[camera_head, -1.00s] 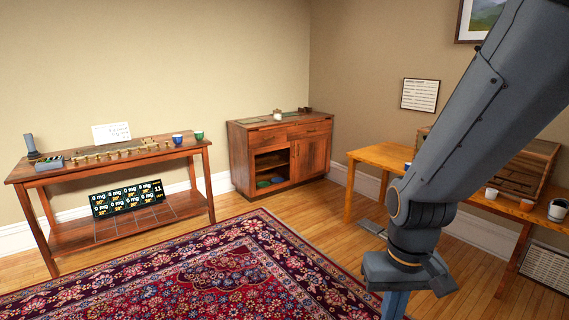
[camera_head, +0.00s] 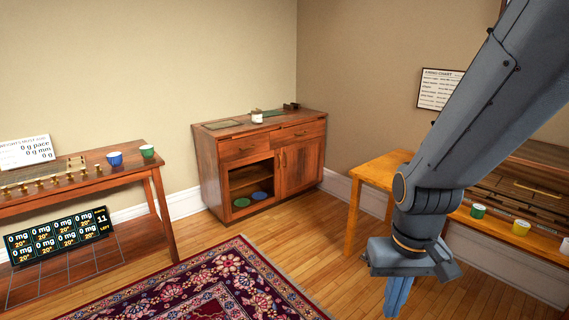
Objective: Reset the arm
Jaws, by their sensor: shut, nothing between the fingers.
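My arm (camera_head: 470,130) comes down from the upper right of the head view and bends at a grey joint. My gripper (camera_head: 396,300) hangs below it at the bottom edge, pointing down, with its blue-grey fingers together. Nothing shows between the fingers, and their tips are at or near the picture's lower edge. The gripper is in front of the wooden floor and apart from the furniture in the picture. The arm hides part of the right-hand table (camera_head: 372,172).
A cabinet (camera_head: 222,172) with an open compartment stands at the back. A side table (camera_head: 150,160) at left holds a blue cup (camera_head: 115,158) and a green cup (camera_head: 147,151). Cups stand on the right table by a wooden chest (camera_head: 525,190). Rug (camera_head: 225,280) and bare floor (camera_head: 290,238) lie open between.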

